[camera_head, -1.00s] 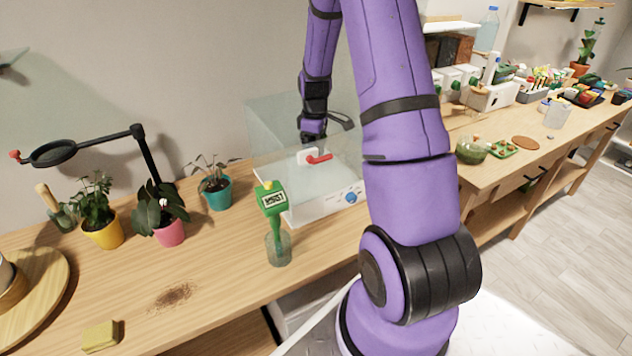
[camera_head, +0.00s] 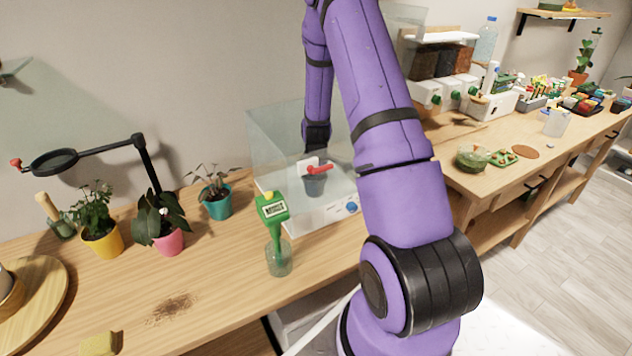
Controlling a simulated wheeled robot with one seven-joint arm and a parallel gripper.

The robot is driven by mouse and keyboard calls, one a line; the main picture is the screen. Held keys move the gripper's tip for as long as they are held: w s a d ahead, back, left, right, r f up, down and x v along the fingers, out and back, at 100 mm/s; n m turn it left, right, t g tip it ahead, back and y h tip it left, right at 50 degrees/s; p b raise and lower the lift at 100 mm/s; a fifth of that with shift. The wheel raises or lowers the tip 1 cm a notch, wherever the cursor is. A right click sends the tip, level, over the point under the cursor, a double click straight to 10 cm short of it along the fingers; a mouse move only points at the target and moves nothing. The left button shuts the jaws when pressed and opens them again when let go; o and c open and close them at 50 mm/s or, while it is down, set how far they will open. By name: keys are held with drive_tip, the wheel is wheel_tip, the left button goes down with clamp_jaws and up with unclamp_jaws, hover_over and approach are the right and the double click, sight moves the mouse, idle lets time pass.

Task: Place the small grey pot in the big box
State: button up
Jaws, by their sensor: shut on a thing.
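The big box (camera_head: 270,146) is a clear-walled case on a white base with a blue knob, standing on the wooden bench. My gripper (camera_head: 316,150) points down at the box, seen partly through its clear wall. It is shut on the small grey pot (camera_head: 314,186), which shows just below. The pot looks upright, seen through the clear wall and low over the base. A white and red fitting hides my fingertips and the pot's upper part. I cannot tell whether the pot touches the box floor.
A green meter (camera_head: 272,208) stands in a glass jar (camera_head: 279,260) close in front of the box. A teal pot (camera_head: 217,206), a pink pot (camera_head: 169,243) and a yellow pot (camera_head: 102,243) stand to the left. The bench front is mostly clear, with spilled soil (camera_head: 172,307).

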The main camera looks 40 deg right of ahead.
drive_tip(key=shift+f, duration=0.1)
drive_tip(key=o, duration=0.8)
drive_tip(key=shift+o, duration=0.2)
wheel_tip(320, 180, up, 12)
drive_tip(key=s+a+r+m+t, duration=0.1)
drive_tip(key=s+a+r, duration=0.2)
drive_tip(key=a+r, duration=0.55)
drive_tip(key=s+a+r+m+t, duration=0.1)
drive_tip(key=s+a+r+m, duration=0.15)
drive_tip(key=a+r, duration=0.6)
drive_tip(key=s+a+r+m+t, duration=0.1)
drive_tip(key=s+a+r, duration=0.2)
drive_tip(key=s, duration=0.3)
drive_tip(key=s+a+r+t, duration=0.1)
drive_tip(key=s+a+r, duration=0.1)
drive_tip(key=s+r, duration=0.2)
drive_tip(key=s+a+r+m+t, duration=0.1)
drive_tip(key=s+a+r, duration=0.2)
drive_tip(key=s, duration=0.6)
drive_tip(key=shift+s+a+r+m, duration=0.3)
drive_tip(key=shift+s+r+m, duration=0.05)
drive_tip(key=shift+s, duration=0.05)
